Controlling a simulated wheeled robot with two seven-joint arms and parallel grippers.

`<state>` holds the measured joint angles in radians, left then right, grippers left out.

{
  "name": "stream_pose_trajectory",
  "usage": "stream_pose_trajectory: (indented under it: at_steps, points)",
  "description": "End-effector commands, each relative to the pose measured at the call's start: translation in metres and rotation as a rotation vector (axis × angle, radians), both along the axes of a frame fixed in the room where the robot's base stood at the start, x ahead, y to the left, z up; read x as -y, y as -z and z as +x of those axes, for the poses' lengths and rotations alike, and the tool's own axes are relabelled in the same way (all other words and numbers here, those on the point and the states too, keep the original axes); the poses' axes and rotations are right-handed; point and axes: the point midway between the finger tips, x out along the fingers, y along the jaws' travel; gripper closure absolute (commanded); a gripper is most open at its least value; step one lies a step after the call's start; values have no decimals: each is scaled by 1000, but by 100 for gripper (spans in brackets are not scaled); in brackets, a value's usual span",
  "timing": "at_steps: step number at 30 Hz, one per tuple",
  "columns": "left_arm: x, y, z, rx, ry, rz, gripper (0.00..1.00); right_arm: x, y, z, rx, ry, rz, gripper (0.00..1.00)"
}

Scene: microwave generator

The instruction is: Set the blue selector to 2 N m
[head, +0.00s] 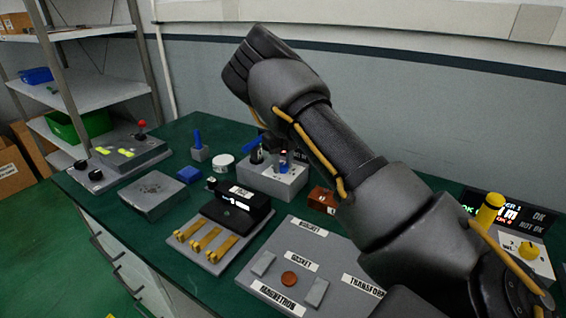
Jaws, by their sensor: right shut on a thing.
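My right arm reaches in from the lower right and crosses the bench. My right gripper (266,143) is small and dark in this view, mostly covered by my own arm. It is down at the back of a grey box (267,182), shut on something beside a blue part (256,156). The blue part seems to be the selector, but its setting cannot be read. A dark display (537,218) at the right shows green and white text, partly hidden by my arm and a yellow cylinder (488,211). A yellow knob (529,250) sits on a white panel below it. My left gripper is not in view.
A blue lever on a grey block (199,154), a blue block (189,174) and a white round container (223,163) stand left of the box. A black unit (237,206) and a labelled grey board (335,262) are in front. Metal shelves (90,90) stand at the left.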

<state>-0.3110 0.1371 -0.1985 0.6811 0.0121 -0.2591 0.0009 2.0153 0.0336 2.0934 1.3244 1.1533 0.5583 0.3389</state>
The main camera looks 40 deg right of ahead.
Motion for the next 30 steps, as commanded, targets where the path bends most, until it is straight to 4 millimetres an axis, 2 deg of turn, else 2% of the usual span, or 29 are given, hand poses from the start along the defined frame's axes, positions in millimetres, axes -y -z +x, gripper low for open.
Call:
stream_pose_trajectory:
  at_steps: [8, 21, 30]
  points:
    - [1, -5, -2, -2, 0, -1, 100, 0, -1, 0, -1, -104, -2, 91]
    - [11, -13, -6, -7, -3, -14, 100, 0, -1, 1, -1, -446, -3, 91]
    - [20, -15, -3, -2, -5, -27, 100, 0, -1, 1, 1, -618, -2, 91]
